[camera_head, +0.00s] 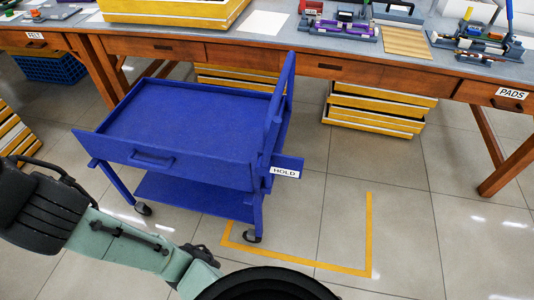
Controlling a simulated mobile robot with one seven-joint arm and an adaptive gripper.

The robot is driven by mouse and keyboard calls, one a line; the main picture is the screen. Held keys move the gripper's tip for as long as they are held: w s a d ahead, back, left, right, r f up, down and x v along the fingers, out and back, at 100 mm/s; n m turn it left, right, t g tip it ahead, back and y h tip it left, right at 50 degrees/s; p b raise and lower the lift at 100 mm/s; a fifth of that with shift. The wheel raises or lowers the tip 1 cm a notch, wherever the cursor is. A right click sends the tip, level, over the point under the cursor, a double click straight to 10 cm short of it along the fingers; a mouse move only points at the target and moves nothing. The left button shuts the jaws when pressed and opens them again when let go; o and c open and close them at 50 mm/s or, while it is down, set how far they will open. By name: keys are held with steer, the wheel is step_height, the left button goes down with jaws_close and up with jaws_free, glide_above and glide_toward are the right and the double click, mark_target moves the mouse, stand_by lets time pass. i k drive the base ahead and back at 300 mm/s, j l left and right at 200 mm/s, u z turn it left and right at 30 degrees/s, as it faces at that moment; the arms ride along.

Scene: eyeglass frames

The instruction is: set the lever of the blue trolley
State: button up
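The blue trolley (185,115) stands on the tiled floor in front of the workbench, with a raised-rim top tray, a lower shelf (195,193) and dark castors. A long blue bar (281,95) rises steeply at its right side, leaning slightly right; it looks like the lever. Near the bar's foot a small blue plate (297,163) sticks out to the right, with a white label reading HOLD (285,172). My arm crosses the lower left of the view, apart from the bar. I cannot make out my gripper's fingers in this view.
A wooden workbench (350,72) runs behind the trolley, with trays and tools on top. Yellow-edged drawers (375,110) stand beneath it. A yellow floor line (369,230) marks a corner right of the trolley. The floor at right is clear.

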mark_target(263, 167)
steer(key=k+l, duration=0.1)
steer(key=l, duration=0.3)
steer(key=k+l+u, duration=0.1)
steer(key=l, duration=0.3)
steer(key=k+l, duration=0.1)
steer(key=l, duration=0.3)
steer(key=k+l+u, duration=0.1)
steer(key=l, duration=0.3)
